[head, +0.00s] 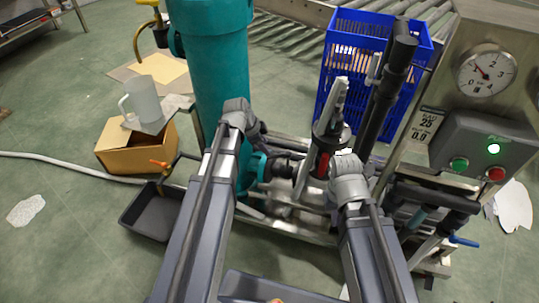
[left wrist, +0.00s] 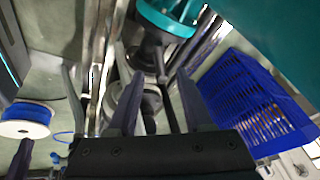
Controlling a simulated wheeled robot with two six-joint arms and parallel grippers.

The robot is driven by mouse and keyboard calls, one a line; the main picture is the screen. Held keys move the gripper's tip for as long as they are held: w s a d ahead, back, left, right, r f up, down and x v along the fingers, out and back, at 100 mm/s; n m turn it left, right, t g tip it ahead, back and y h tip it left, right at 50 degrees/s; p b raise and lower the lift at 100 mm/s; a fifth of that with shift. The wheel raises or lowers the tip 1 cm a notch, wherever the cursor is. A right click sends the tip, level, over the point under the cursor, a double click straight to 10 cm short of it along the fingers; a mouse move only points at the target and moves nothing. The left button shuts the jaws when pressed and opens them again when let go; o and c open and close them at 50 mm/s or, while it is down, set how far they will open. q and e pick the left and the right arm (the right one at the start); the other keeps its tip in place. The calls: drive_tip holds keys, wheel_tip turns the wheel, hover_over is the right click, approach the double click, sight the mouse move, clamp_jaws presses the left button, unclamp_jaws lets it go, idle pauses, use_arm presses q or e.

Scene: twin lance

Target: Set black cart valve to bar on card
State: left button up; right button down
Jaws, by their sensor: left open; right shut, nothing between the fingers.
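The card (head: 425,124) hangs left of the control box and shows "25" above "0.9"; its smaller words are too small to read surely.
A teal tank (head: 215,70) stands left of the pipework. A blue crate (head: 340,60) is behind, by a roller conveyor. The control box (head: 480,150) has a lit green lamp. A cardboard box (head: 135,150) and black tray (head: 150,212) lie on the floor at left.

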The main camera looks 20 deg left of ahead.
sight(272, 156)
use_arm(q)
drive_tip(key=b+x, duration=0.6)
drive_tip(key=x, duration=0.1)
drive_tip(key=shift+f, duration=0.2)
drive_tip(key=shift+r, duration=0.1)
clamp_jaws()
idle(1.2)
